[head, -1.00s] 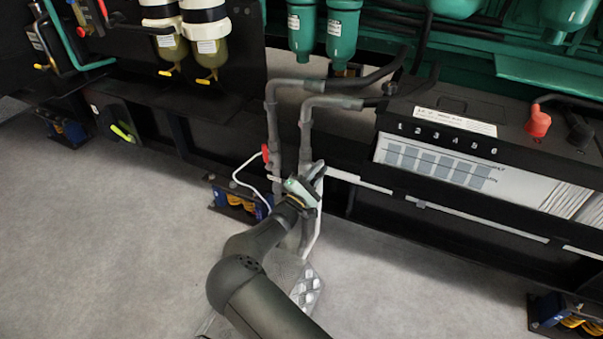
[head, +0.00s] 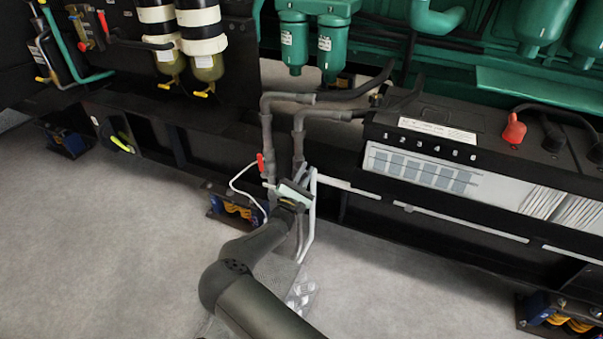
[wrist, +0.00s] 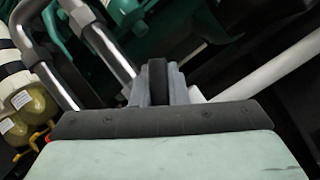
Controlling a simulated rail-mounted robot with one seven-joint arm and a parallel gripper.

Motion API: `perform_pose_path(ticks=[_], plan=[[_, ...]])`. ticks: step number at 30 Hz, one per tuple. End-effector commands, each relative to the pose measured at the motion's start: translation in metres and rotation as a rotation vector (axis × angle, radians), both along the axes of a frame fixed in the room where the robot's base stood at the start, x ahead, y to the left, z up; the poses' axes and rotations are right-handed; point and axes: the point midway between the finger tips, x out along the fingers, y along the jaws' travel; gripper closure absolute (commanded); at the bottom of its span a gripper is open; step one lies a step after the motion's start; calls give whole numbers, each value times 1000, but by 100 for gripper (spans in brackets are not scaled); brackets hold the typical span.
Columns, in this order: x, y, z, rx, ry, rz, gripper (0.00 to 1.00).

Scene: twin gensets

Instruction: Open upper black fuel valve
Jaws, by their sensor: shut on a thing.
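My gripper (head: 305,172) is at the lower end of the right one of two grey pipes, in the middle of the head view. In the wrist view its two grey fingers (wrist: 158,84) are shut on a narrow black piece, which looks like the black fuel valve's handle (wrist: 157,78). The valve body is hidden behind the gripper in both views. A red valve handle (head: 261,164) sits on the left grey pipe, just left of my gripper and apart from it.
A black battery box (head: 440,135) stands right of the pipes. A white rail (head: 400,206) runs right from beside the gripper. A white hose (head: 240,180) loops to the left. A blue mount (head: 232,208) stands below. The grey floor (head: 120,240) is open at left.

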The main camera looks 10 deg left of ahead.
Motion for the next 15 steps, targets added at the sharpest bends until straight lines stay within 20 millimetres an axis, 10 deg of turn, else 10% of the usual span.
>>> perform_pose_path(ticks=[5, 9, 15], plan=[[-1, 1, -1, 0, 0, 2, 100], [-1, 1, -1, 1, 1, 1, 64], [0, 1, 0, 1, 1, 1, 64]])
